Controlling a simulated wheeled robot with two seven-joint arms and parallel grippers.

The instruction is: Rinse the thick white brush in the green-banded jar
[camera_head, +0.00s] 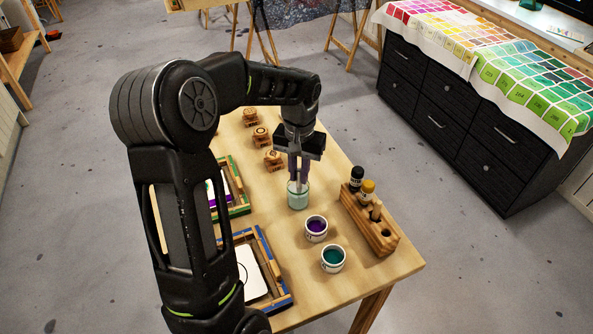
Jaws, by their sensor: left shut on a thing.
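A glass jar (298,199) with a pale green tint stands on the wooden table, near the middle of the head view. My left gripper (299,179) points down right above the jar, with its fingers close to the jar's mouth. It is shut on the thick white brush (299,186), of which only a small pale part shows between the fingers. The brush's lower end is at or inside the jar's mouth; how deep it reaches cannot be told. My right gripper is not in view.
A purple paint pot (316,229) and a teal paint pot (333,259) stand just in front of the jar. A wooden rack (369,222) with small bottles is to the right. Framed screens (262,268) lie left, wooden stamps (273,160) behind.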

